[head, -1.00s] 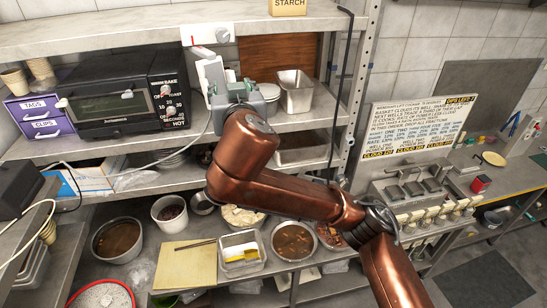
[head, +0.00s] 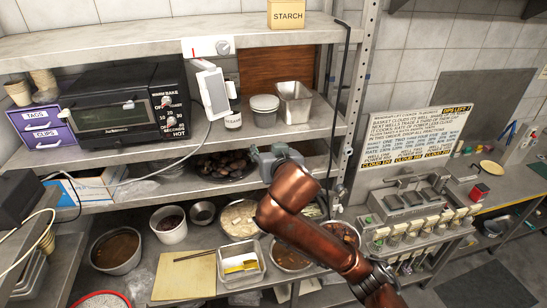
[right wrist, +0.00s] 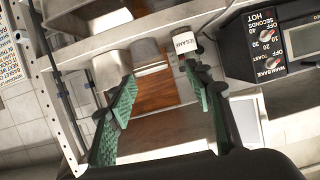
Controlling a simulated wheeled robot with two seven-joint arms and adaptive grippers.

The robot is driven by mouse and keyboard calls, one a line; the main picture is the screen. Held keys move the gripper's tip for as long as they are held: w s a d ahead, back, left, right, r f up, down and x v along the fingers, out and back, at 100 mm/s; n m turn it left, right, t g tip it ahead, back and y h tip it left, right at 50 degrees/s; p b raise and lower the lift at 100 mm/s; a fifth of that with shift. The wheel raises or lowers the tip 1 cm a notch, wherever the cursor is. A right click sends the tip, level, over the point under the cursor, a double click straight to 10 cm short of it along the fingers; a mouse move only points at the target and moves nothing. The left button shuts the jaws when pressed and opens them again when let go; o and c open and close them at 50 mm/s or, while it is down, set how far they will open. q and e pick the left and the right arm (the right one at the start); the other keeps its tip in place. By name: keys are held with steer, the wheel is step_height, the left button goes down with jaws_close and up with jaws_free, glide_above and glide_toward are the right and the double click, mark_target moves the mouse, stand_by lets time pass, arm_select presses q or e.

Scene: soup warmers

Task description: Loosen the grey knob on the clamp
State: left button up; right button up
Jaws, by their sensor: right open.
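The clamp (head: 200,48) is a white block with a red mark on the front edge of the top shelf. Its grey round knob (head: 223,47) is on its right side. A white tablet-like panel (head: 213,90) hangs just below it, tilted. My right gripper (head: 275,160) is below and right of the clamp and knob, near the middle shelf's front edge, apart from them. In the right wrist view its green-padded fingers (right wrist: 165,105) are spread with nothing held between them. I cannot make out the knob in that view. My left gripper is not in view.
A toaster oven (head: 125,105) stands left of the panel. A sesame jar (head: 233,118), a lidded tub (head: 264,110) and a metal container (head: 293,102) stand right of it. A black cable (head: 341,90) hangs by the right shelf post. Food pans fill the lower shelf.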

steer(key=shift+w+d+f, duration=0.1)
steer(key=shift+d+f, duration=0.25)
steer(key=shift+f, duration=0.35)
steer(key=shift+w+d+f, duration=0.1)
steer(key=shift+d+f, duration=0.25)
steer(key=shift+f, duration=0.35)
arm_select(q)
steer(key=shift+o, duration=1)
